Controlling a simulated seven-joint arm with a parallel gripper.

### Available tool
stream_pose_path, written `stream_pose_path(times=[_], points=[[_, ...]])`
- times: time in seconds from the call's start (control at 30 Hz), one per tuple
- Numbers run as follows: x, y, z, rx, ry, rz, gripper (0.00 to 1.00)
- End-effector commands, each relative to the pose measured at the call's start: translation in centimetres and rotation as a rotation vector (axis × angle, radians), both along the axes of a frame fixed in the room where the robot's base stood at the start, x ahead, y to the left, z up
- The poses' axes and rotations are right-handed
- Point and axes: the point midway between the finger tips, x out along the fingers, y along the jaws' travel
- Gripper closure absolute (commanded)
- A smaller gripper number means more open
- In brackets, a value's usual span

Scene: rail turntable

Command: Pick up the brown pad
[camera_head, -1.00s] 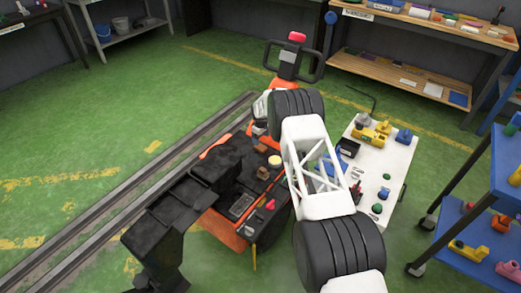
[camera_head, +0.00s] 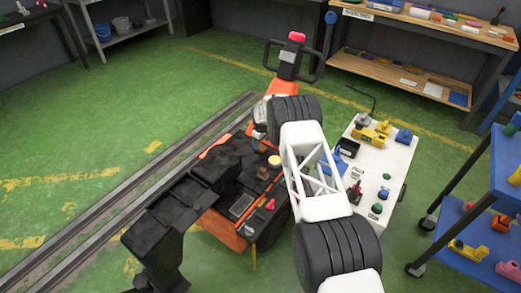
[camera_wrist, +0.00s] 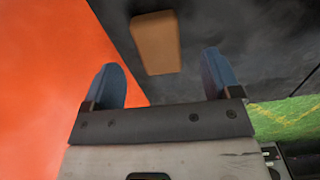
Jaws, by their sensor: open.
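The brown pad (camera_wrist: 157,42) is a small block on a dark surface in the wrist view. It lies ahead of my gripper (camera_wrist: 162,76), roughly between the lines of its two blue fingers, and nothing touches it. My gripper is open and empty. In the head view a small brown block (camera_head: 262,173), which looks like the pad, sits on the dark top of the orange machine (camera_head: 228,234). My white and black arm reaches over the machine's right side, and the fingers cannot be made out in this view.
A pale yellow round cap (camera_head: 274,160) stands close behind the brown block. A red knob (camera_head: 270,204) is nearer the front. A white panel (camera_head: 398,160) with coloured parts lies right of my arm. A blue cart (camera_head: 505,165) stands at far right. Rails (camera_head: 120,205) run along the left.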

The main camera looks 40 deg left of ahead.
Motion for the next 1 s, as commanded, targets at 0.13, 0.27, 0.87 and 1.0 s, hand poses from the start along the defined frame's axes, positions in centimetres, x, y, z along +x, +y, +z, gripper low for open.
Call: stream_pose_path(times=[0.13,0.27,0.87,1.0], points=[[0.1,0.0,-1.1,-0.001,0.001,0.0,0.17],[0.2,0.0,-2.1,-0.001,0.0,0.0,0.17],[0.2,0.1,-4.6,0.001,-0.001,0.0,0.17],[0.2,0.1,-4.6,0.001,-0.001,0.0,0.17]])
